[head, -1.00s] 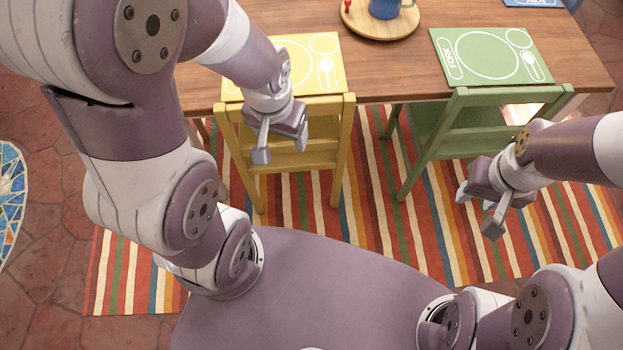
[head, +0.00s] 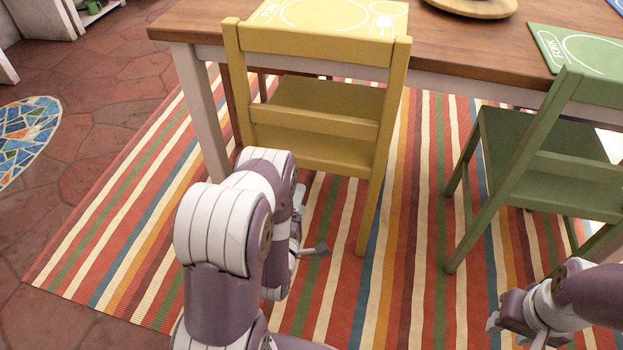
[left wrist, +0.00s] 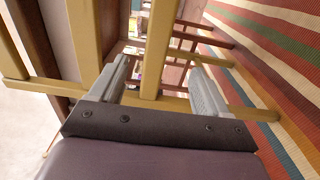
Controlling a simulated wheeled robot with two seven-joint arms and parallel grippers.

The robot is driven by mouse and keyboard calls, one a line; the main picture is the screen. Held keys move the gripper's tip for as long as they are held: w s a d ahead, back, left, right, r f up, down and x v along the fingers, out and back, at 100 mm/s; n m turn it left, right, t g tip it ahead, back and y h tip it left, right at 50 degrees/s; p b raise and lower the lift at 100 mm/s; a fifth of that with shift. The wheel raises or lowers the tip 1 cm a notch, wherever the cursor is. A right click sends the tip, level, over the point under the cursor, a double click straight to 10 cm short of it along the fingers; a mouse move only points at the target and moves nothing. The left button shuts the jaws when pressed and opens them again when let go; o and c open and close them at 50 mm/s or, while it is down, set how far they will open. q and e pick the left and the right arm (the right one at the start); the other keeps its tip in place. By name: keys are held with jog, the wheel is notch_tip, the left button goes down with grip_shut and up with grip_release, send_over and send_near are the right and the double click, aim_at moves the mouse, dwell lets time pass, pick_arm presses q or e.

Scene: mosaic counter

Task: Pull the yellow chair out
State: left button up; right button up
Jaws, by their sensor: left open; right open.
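The yellow chair (head: 320,122) stands upright at the table, its back toward me and its seat partly under the tabletop. My left gripper (head: 306,226) is low in front of the chair's back, partly hidden by my own arm. In the left wrist view my left gripper (left wrist: 160,88) is open, and a yellow chair bar (left wrist: 159,45) shows between its two fingers. I cannot tell whether the fingers touch it. My right gripper (head: 510,318) is at the lower right, open and empty, near the green chair.
The green chair (head: 540,155) stands to the right of the yellow one. The wooden table (head: 470,45) is behind both and bears placemats and a round board (head: 475,5). A striped rug (head: 130,235) lies under the chairs, with clear floor to the left.

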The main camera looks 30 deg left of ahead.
aim_at(312, 166)
pick_arm(q)
jog(key=b+x, duration=0.3)
jog(key=x, duration=1)
jog(key=shift+w+d+b, duration=0.1)
jog(key=shift+w+b, duration=0.2)
jog(key=shift+b, duration=0.1)
jog(key=shift+w+r, duration=0.2)
jog(key=shift+w, duration=0.3)
grip_shut()
